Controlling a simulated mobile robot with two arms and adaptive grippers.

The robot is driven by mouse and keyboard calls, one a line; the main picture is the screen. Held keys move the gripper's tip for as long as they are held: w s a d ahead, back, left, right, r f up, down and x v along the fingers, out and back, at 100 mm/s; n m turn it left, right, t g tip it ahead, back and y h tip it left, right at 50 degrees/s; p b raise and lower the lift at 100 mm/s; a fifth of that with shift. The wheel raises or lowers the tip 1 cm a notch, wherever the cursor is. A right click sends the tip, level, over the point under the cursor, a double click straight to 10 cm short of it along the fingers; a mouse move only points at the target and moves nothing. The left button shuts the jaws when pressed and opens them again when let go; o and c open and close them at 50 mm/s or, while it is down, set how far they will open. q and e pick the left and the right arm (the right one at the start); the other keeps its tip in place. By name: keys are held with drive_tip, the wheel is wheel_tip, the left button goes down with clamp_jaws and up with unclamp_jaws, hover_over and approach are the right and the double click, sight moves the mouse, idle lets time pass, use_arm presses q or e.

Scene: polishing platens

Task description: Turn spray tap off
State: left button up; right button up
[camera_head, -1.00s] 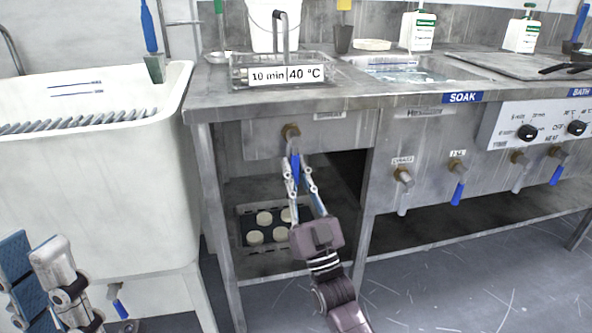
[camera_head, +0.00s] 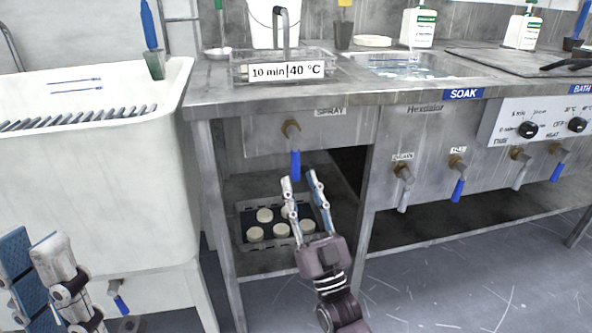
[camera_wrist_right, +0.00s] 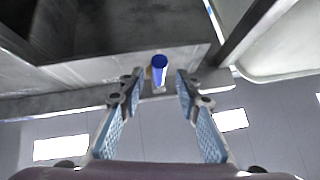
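The spray tap (camera_head: 291,129) is a brass valve on the steel panel below the counter, beside a SPRAY label. Its blue handle (camera_head: 295,166) hangs straight down. My right gripper (camera_head: 300,181) is open and empty just below the handle, apart from it. In the right wrist view the blue handle (camera_wrist_right: 159,68) shows end-on beyond the gap between the open fingertips (camera_wrist_right: 159,84). My left gripper (camera_head: 35,243) is at the lower left, far from the tap, with its fingers apart and nothing between them.
Other taps, including a drain tap (camera_head: 403,178) and a blue-handled tap (camera_head: 458,178), stand to the right. A tray of pale discs (camera_head: 281,246) is on the shelf below. A white tub (camera_head: 95,190) stands left. A table leg (camera_head: 367,205) rises right of my right gripper.

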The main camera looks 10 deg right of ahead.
drive_tip(key=v, duration=0.7)
drive_tip(key=shift+s, duration=0.2)
drive_tip(key=shift+f, duration=0.1)
